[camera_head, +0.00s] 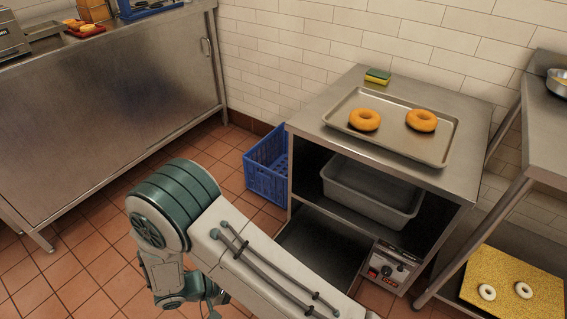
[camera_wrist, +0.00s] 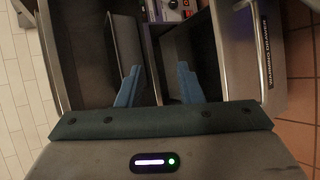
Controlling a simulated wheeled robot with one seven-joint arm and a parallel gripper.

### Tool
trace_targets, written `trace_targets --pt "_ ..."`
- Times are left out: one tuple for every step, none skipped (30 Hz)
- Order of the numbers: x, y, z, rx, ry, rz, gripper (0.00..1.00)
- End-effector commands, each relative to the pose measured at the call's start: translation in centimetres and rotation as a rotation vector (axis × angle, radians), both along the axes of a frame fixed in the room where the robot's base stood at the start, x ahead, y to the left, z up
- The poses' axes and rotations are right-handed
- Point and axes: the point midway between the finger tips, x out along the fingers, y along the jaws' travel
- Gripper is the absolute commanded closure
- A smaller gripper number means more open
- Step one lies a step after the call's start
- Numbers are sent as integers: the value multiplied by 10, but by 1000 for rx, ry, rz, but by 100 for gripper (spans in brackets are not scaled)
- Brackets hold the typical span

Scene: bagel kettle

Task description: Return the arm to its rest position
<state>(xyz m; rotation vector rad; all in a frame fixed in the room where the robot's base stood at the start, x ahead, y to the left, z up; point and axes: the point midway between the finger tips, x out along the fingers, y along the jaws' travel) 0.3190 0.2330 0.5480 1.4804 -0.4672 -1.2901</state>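My gripper (camera_wrist: 158,78) shows in the wrist view with its two blue fingers spread apart and nothing between them. Beyond the fingers is the front of a steel cabinet with dark openings. In the head view my arm (camera_head: 235,240) crosses the lower middle, with a white link and teal joints bent down at the lower left. The fingertips cannot be made out there. The steel cabinet (camera_head: 465,187) stands to the right of the arm. A metal tray (camera_head: 390,139) on its top bears two orange-brown bagels (camera_head: 365,120), (camera_head: 421,121).
A blue crate (camera_head: 265,184) is on the floor left of the cabinet. A grey tub (camera_head: 372,190) sits on the cabinet shelf. A drawer labelled as a warming drawer (camera_wrist: 250,55) shows at right. A steel counter (camera_head: 110,105) is at left. A yellow board (camera_head: 535,285) bears two pale rings.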

Motion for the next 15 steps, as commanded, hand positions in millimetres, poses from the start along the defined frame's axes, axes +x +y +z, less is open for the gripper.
trace_targets --pt "8 -7 29 30 16 -44 67" --pt "11 -12 40 46 32 -67 67" --pt "15 -18 56 67 50 -97 67" --pt "18 -23 67 83 64 -118 67" --pt "21 -28 78 101 77 -139 67" --pt "24 -35 93 126 94 -165 67" --pt "26 -40 104 145 106 -186 67" --pt "28 -45 115 165 117 -204 67" --pt "30 -52 129 194 131 -229 67" --pt "32 -58 139 214 142 -246 67" --pt "33 -63 150 236 152 -264 67" --pt "34 -70 164 267 164 -285 67" --pt "35 -76 174 290 171 -301 67" --pt "36 -81 184 313 178 -316 67" --pt "36 -89 198 345 187 -335 67"
